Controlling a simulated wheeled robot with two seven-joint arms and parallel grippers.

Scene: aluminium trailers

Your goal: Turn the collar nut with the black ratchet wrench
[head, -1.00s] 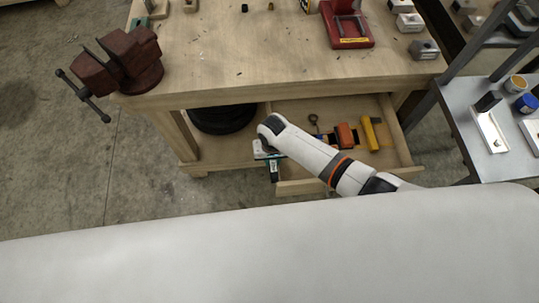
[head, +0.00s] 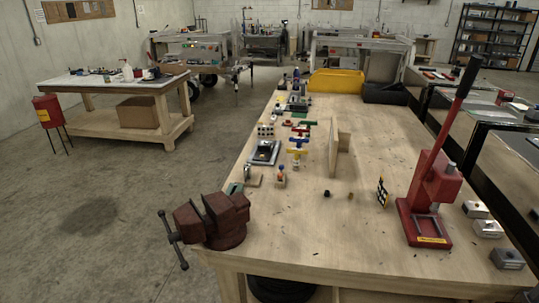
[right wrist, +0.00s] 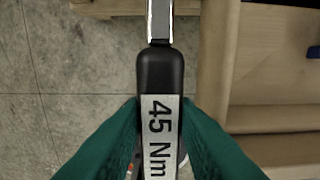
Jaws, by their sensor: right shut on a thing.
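In the right wrist view my right gripper (right wrist: 160,118), with green fingers, is shut on the handle of a black wrench (right wrist: 160,72). The handle has a pale label reading "45 Nm". A chrome shaft runs from it out of the top of the picture, so the wrench's head is hidden. Neither gripper shows in the head view. I cannot make out the collar nut; small coloured valve-like fittings (head: 297,150) stand along the left side of the wooden bench (head: 310,220).
A dark red vise (head: 222,218) sits at the bench's near left corner. A red lever press (head: 428,205) stands at right, near grey blocks (head: 487,229). An upright wooden board (head: 335,148) is mid-bench. A wooden drawer edge (right wrist: 215,75) lies beside the wrench. The bench's near middle is mostly clear.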

